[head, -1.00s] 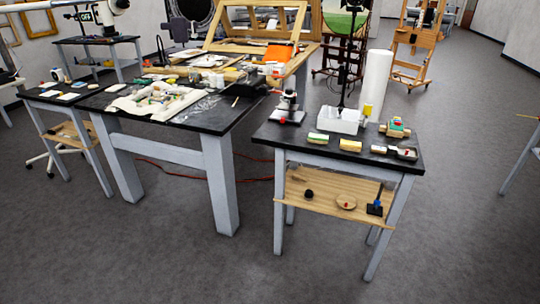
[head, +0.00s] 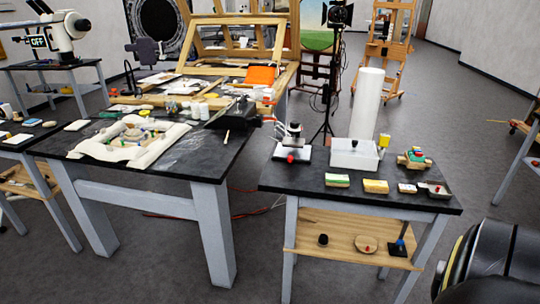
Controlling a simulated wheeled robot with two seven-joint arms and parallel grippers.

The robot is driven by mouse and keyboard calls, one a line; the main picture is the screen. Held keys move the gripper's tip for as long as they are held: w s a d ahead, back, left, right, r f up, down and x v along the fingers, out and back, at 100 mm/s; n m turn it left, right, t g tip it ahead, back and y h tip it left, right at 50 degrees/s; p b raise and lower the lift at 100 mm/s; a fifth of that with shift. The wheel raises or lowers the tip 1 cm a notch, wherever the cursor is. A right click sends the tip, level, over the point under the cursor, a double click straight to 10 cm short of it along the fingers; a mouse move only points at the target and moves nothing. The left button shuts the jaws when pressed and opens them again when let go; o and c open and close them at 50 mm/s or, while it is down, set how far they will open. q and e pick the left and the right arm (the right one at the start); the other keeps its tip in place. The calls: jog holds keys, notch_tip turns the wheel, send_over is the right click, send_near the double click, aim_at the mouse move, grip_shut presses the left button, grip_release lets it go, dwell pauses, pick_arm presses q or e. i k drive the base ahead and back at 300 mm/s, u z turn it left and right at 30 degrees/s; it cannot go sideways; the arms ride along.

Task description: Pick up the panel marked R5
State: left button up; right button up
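I cannot make out a panel marked R5; any lettering is too small to read. On the left dark table (head: 190,165), a pale cloth ring (head: 95,150) surrounds small coloured pieces (head: 135,133). Small blocks lie along the front of the right dark table (head: 310,182): a green and white one (head: 337,181), a yellow one (head: 376,186) and a white one (head: 407,188). A black rounded part of my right arm shows at the bottom right. Neither gripper's fingers are in view.
The right table also carries a white roll (head: 366,100), a white box (head: 354,155), a small red-knobbed device (head: 291,150) and a small tray (head: 434,190). Its lower wooden shelf (head: 345,238) holds small items. Grey floor is open between the tables.

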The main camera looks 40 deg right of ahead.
aim_at(331, 180)
jog(key=z, duration=0.3)
jog(key=i, duration=1.3)
jog(key=z, duration=1.6)
jog(key=i, duration=0.6)
jog(key=z, duration=0.6)
